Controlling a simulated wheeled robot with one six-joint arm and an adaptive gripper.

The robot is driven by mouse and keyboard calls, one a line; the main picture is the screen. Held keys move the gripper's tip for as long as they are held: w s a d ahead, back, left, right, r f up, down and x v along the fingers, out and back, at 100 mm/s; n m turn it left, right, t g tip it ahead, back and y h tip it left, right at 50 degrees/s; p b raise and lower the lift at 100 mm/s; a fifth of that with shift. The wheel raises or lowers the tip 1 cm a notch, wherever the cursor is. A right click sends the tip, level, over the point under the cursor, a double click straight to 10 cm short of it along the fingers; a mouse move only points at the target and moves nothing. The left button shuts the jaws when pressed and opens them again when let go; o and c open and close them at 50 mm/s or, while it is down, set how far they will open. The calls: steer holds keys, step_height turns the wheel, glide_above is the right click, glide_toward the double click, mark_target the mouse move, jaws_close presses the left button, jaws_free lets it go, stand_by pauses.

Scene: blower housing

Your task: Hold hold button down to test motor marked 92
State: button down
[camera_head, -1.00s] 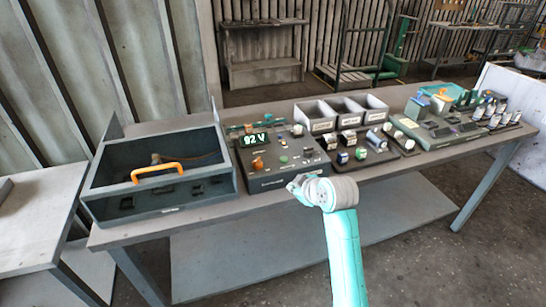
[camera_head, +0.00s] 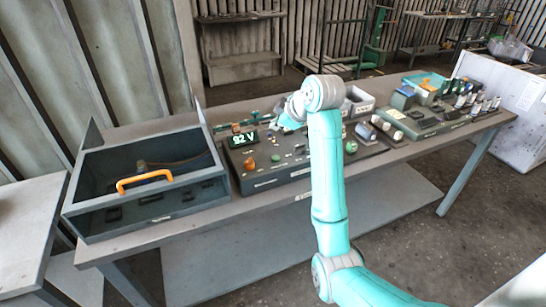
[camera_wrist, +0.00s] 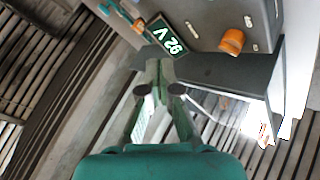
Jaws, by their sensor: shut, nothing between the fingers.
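The dark test panel (camera_head: 262,180) lies on the bench with a lit display (camera_head: 245,140) reading "92 V". It carries an orange knob (camera_head: 249,163), a green button (camera_head: 275,158) and small controls. No label shows which one is the hold button, and no motor mark is readable. My gripper (camera_head: 288,115) is over the panel's back part, partly hidden by my wrist. In the wrist view its fingers (camera_wrist: 160,62) are shut and empty, in front of the display (camera_wrist: 174,38). The orange knob (camera_wrist: 232,40) is to their right. Contact cannot be told.
An open grey box (camera_head: 145,185) with an orange handle (camera_head: 145,180) stands left of the panel. Grey bins (camera_head: 358,99), cylindrical parts (camera_head: 381,122) and another device (camera_head: 425,120) are to the right. My arm hides part of the panel's right side.

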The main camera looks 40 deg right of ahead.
mark_target(277, 158)
steer(key=shift+f, duration=0.1)
steer(key=shift+f, duration=4.35)
steer(key=shift+f, duration=0.15)
steer(key=shift+f, duration=0.25)
steer(key=shift+f, duration=0.45)
steer(key=shift+r, duration=0.15)
stand_by(0.8)
steer(key=shift+r, duration=0.75)
steer(key=shift+r, duration=2.5)
